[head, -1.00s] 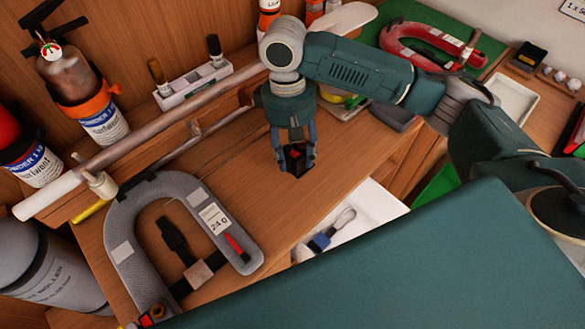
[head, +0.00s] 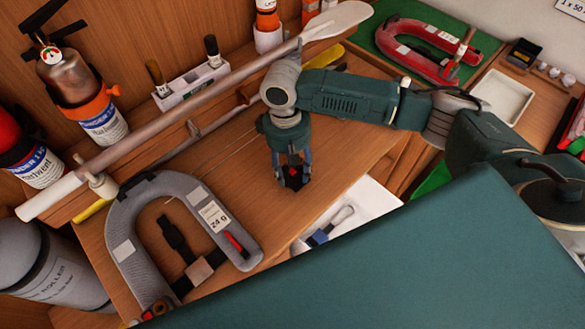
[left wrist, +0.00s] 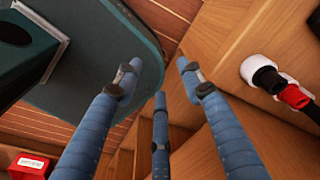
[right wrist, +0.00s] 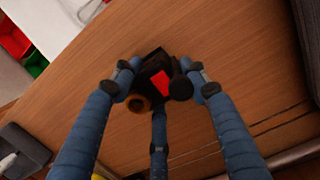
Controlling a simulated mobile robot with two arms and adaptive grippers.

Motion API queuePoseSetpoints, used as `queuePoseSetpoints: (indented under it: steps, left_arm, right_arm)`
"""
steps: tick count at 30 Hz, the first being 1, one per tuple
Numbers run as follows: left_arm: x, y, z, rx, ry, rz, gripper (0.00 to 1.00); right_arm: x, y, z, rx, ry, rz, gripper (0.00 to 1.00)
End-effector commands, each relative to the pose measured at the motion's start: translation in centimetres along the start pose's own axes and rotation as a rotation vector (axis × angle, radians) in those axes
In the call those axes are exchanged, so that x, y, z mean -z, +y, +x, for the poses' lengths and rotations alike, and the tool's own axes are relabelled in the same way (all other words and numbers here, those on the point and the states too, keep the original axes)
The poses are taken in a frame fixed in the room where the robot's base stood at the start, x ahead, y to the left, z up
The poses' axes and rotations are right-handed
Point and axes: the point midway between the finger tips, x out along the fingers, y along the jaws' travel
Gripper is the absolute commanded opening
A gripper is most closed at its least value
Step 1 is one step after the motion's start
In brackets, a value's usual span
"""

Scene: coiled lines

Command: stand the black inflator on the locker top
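The black inflator (head: 294,178), a small dark piece with a red patch, sits between the fingertips of my right gripper (head: 292,172) over the wooden locker top (head: 345,150). In the right wrist view the inflator (right wrist: 160,76) shows a brownish round end and a dark round end, with fingers (right wrist: 161,86) closed against its sides. Bare wood shows around it; whether its underside touches the wood I cannot tell. My left gripper (left wrist: 160,78) is open and empty in the left wrist view, out of the head view.
A grey horseshoe lifejacket (head: 130,215) lies left of the right gripper. A long pole (head: 190,115) runs behind it, with bottles along the wall. A white tray (head: 365,205) with a clip is at the right. A red lifejacket (head: 420,55) lies on green at the back.

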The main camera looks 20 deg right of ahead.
Motion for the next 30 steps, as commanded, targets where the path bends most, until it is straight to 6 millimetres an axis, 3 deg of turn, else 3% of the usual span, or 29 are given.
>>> queuePoseSetpoints:
  steps: [1, 3, 14, 17, 30]
  left_arm:
    - [0.0, 0.0, 0.0, 0.0, 0.0, 0.0, 0.39]
    - [0.0, 0.0, 0.0, 0.0, 0.0, 0.001, 0.39]
    - [0.0, 0.1, 0.2, -0.001, 0.001, 0.002, 0.39]
    - [0.0, 0.1, 0.6, -0.001, 0.0, 0.002, 0.39]
    - [-0.2, 0.1, 2.4, -0.001, 0.0, 0.002, 0.39]
  right_arm:
    - [0.0, 0.0, 0.0, 0.0, 0.0, 0.0, 0.54]
    - [0.0, 0.0, 0.0, 0.0, 0.0, 0.0, 0.64]
    - [0.0, 0.0, -0.5, 0.001, 0.002, -0.001, 0.64]
    - [0.1, 0.0, -1.7, 0.001, 0.004, -0.001, 0.64]
    - [0.1, -0.1, -10.4, 0.001, 0.004, -0.001, 0.64]
